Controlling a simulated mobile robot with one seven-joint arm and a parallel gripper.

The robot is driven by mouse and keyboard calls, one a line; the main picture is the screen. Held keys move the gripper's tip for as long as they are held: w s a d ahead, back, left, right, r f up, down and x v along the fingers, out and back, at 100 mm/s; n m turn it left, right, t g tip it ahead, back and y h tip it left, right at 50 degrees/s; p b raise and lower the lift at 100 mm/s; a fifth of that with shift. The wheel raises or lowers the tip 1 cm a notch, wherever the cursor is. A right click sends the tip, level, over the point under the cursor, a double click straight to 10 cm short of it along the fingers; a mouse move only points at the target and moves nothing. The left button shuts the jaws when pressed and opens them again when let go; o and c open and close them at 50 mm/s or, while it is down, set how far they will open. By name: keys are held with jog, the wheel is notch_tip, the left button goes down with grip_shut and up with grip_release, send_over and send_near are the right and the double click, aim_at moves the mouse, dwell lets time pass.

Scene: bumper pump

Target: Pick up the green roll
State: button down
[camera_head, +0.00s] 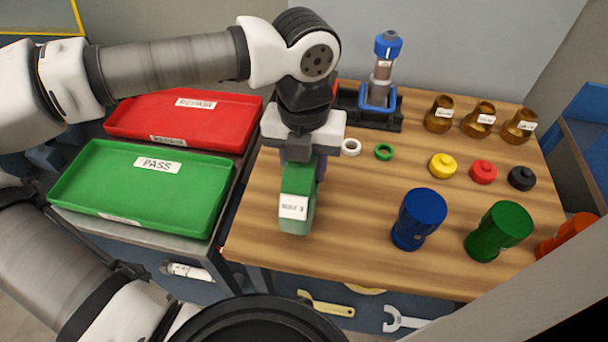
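A green labelled piece (296,192) with a white label on its near end stands at the left front of the wooden table, directly under my gripper (303,160); it looks like the green roll. My gripper points down over its upper end. The fingertips are mostly hidden by the wrist and the green piece, so I cannot tell whether they grip it or only straddle it. Other green things are a small green ring (384,152) lying flat at the middle and a large green cylinder (499,231) at the right front.
A green PASS tray (75,190) and a red REPAIR tray (233,136) lie left of the table (350,245). A blue-topped pump (382,72) stands at the back. A blue cylinder (418,218), brass fittings (478,118) and coloured caps (483,172) occupy the right.

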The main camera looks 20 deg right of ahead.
jog(key=shift+r, duration=0.1)
notch_tip(320, 180, up, 20)
jog(key=b, duration=0.2)
dwell(0.3)
jog(key=shift+s+d, duration=0.1)
jog(key=shift+s, duration=0.05)
